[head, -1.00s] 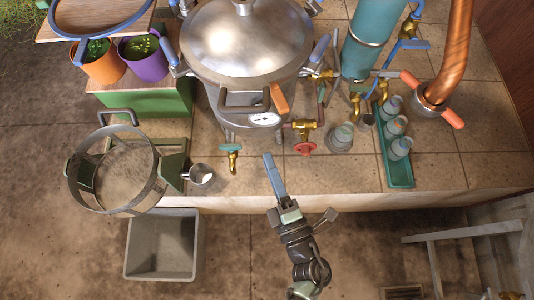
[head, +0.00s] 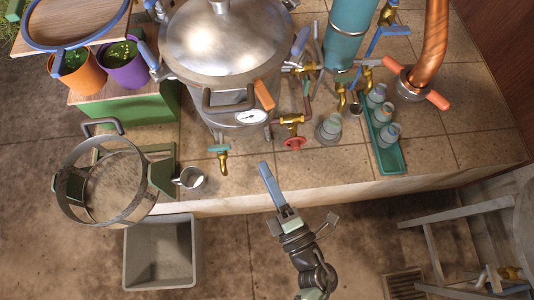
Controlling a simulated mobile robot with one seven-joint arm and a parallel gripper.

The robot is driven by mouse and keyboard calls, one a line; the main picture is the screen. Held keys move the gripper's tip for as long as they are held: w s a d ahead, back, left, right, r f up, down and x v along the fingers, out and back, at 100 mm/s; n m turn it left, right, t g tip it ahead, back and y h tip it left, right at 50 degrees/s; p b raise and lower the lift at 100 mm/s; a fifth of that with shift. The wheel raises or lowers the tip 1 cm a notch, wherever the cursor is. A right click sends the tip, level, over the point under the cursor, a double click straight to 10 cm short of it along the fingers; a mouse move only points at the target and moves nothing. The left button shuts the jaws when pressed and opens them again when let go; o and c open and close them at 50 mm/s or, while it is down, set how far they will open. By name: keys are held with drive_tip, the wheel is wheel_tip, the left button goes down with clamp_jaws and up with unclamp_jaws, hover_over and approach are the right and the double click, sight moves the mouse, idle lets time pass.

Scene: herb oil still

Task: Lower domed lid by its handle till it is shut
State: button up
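The domed lid (head: 226,38) is a large polished metal dome on top of the steel still pot (head: 190,88) at top centre. A dark loop handle (head: 228,107) sticks out at its front, left of an orange lever (head: 264,95). From above, I cannot tell whether there is a gap under the lid's rim. My gripper (head: 267,168) is at bottom centre, over the worktop's front edge, in front of the handle and apart from it. Its blue fingers overlap in this view, so their opening is hidden. Nothing shows held in it.
A gauge (head: 251,117), brass taps and a red valve wheel (head: 295,144) sit below the handle. A green tray of jars (head: 389,160) stands right, a round metal basket frame (head: 70,208) left. A grey bin (head: 160,254) and a stool (head: 445,217) stand beyond the worktop's front edge.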

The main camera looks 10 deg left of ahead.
drive_tip(key=r+b+v, duration=0.1)
drive_tip(key=b+v, duration=0.4)
drive_tip(key=v, duration=0.8)
drive_tip(key=shift+f, duration=0.45)
idle(0.3)
drive_tip(key=w+d+r+m+t+h, duration=0.1)
drive_tip(key=w+r+m+t+h, duration=0.45)
drive_tip(key=w+r, duration=0.7)
drive_tip(key=w+d+r+m+t+h, duration=0.2)
drive_tip(key=w+r+m+t+h, duration=0.45)
drive_tip(key=r, duration=0.85)
drive_tip(key=w+r+m+h, duration=0.2)
drive_tip(key=r+m, duration=0.3)
drive_tip(key=r, duration=0.4)
drive_tip(key=w+r+m+h, duration=0.2)
drive_tip(key=r+m, duration=0.4)
drive_tip(key=r, duration=0.2)
drive_tip(key=s+a+r+m+y, duration=0.1)
drive_tip(key=s+a+r+y, duration=0.1)
drive_tip(key=r, duration=0.5)
drive_tip(key=s+a+r+m+y, duration=0.1)
drive_tip(key=s+a+r+y, duration=0.2)
drive_tip(key=a+r, duration=0.2)
wheel_tip(320, 180, up, 2)
drive_tip(key=shift+s+r, duration=0.1)
drive_tip(key=shift+s, duration=0.15)
